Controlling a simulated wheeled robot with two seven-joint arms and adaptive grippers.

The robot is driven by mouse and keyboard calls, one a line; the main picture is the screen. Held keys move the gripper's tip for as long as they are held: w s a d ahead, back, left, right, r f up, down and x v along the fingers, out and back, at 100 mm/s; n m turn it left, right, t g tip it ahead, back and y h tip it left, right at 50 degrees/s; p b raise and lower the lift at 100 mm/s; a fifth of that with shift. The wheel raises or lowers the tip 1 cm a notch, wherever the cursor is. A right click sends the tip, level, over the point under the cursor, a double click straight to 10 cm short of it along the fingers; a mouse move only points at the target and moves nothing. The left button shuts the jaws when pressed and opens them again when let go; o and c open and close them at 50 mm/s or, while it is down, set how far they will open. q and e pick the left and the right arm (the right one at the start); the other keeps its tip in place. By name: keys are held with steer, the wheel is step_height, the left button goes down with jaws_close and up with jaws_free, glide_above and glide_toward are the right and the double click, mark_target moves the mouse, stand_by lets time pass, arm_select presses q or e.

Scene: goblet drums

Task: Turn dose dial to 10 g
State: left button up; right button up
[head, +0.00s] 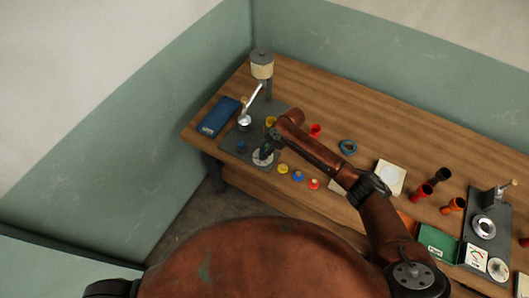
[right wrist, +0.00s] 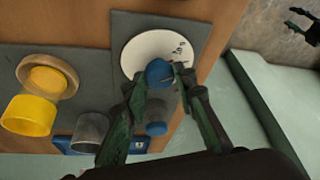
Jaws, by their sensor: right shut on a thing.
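The dose dial is a white disc with dark markings, too small to read surely. It lies on the dark base plate at the near left of the bench in the head view (head: 262,159) and at the top of the right wrist view (right wrist: 150,48). A blue knob (right wrist: 159,73) stands at the dial. My right gripper (head: 265,151) is over the dial, its fingers shut on the blue knob from both sides, as the right wrist view shows (right wrist: 162,78). My left gripper (right wrist: 300,24) shows only at that view's upper right edge, fingers apart and empty.
A hopper (head: 262,66) stands behind the dial. A blue box (head: 219,116) lies to the left. Yellow, blue and red small pieces (head: 298,176) sit right of the dial along the near edge. A second dark device (head: 484,228) stands at the far right.

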steer(key=shift+w+a+n+g+b, duration=0.15)
steer(key=shift+n+g+b, duration=0.65)
steer(key=shift+n+b, duration=0.8)
steer(key=shift+n, duration=0.4)
steer(key=shift+r, duration=0.1)
steer(key=o, duration=1.1)
steer(key=shift+o, duration=0.2)
steer(key=v, duration=1.2)
